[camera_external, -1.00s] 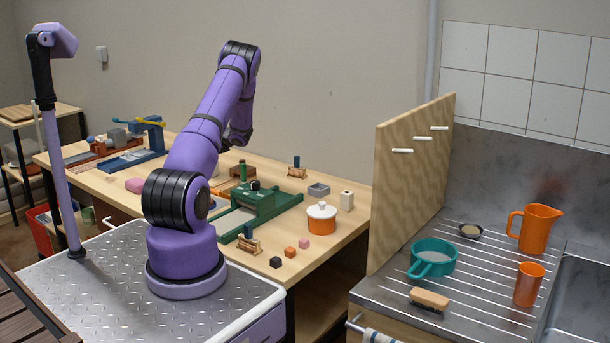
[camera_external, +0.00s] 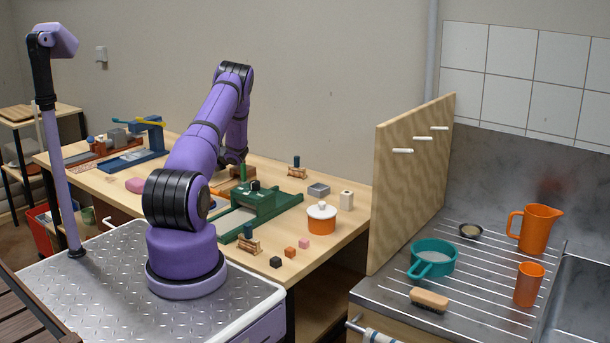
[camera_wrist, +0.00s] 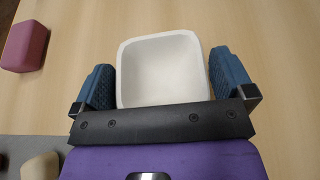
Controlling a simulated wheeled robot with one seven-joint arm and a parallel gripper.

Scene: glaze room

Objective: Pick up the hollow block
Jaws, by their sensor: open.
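A white, square-rimmed hollow block (camera_wrist: 165,72) shows in the wrist view, its open side facing the camera. My gripper (camera_wrist: 163,62) is open, with one blue finger on each side of the block. The left finger is very close to the block's wall and a narrow gap shows on the right; I cannot tell whether either touches. In the external view my arm hides the gripper's fingers and I cannot make out this block.
A pink block (camera_wrist: 25,46) lies left of my gripper in the wrist view.

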